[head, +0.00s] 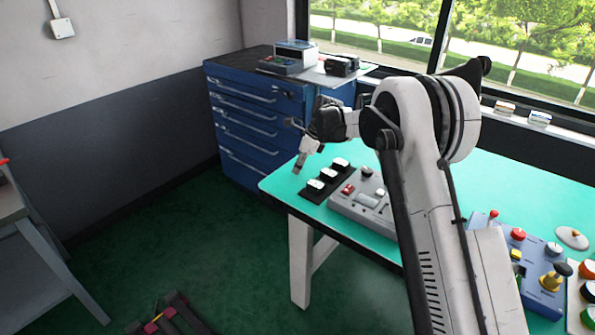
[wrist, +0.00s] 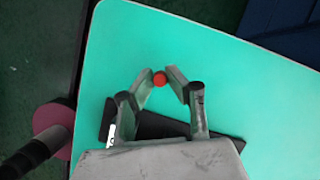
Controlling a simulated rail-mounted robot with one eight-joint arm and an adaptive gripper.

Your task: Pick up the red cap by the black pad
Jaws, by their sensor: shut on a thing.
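My gripper (wrist: 161,79) is shut on the small round red cap (wrist: 160,78), which sits between the fingertips in the wrist view. The black pad (wrist: 152,125) lies on the green table below and behind the fingers, partly hidden by my gripper. In the head view my gripper (head: 299,170) points down over the table's left end, beside the black pad (head: 312,195) with its white pieces. I cannot make out the cap in the head view. Whether the cap touches the table is not clear.
A grey control box (head: 362,203) stands right of the pad on the green table (head: 480,185). A blue control box (head: 537,262) is farther right. A blue drawer cabinet (head: 250,125) stands behind. The tabletop ahead of the fingers (wrist: 220,65) is clear.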

